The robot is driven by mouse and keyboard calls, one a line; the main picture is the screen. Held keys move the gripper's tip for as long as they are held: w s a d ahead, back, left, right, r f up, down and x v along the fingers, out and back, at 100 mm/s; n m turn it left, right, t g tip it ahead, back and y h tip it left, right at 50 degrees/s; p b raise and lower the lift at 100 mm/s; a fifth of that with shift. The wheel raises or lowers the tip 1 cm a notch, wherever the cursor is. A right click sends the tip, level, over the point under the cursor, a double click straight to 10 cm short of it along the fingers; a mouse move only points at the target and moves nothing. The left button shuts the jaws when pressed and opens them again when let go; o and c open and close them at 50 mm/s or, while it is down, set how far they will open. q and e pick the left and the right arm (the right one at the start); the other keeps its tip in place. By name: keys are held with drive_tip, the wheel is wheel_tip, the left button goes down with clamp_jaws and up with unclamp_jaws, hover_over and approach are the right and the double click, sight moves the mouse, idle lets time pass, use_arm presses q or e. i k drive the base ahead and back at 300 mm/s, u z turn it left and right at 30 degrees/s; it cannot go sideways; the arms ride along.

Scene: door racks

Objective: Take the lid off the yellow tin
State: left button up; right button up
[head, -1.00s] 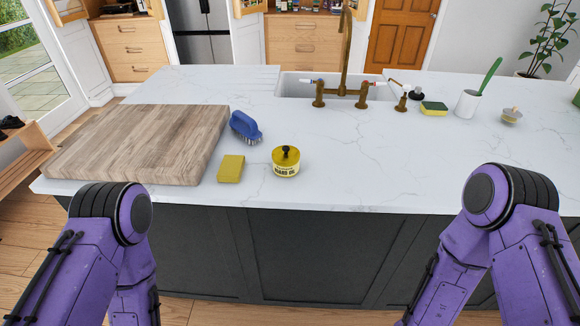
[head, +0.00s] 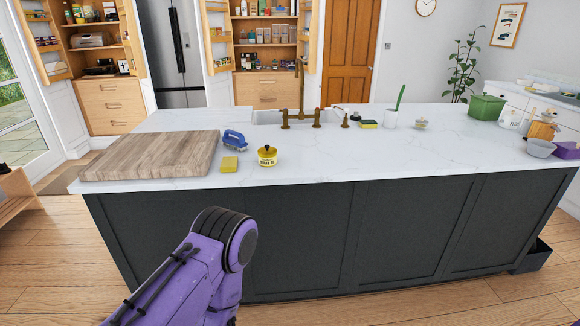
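The yellow tin (head: 267,157) stands upright on the white marble island top (head: 340,160), near its front edge. Its lid (head: 267,149) has a dark knob and sits on the tin. A purple link of one of my arms shows low in the head view, in front of the island and below the tin. Neither of my grippers is in view, so what they hold is hidden. Nothing of mine touches the tin.
A thick wooden board (head: 150,156) lies left of the tin. A yellow sponge (head: 229,164) and a blue brush (head: 234,139) lie between them. A brass tap (head: 300,100) and sink are behind. The counter right of the tin is clear.

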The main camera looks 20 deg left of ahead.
sight(272, 161)
drive_tip(key=u, duration=0.6)
drive_tip(key=i, duration=0.55)
drive_tip(key=u, duration=0.45)
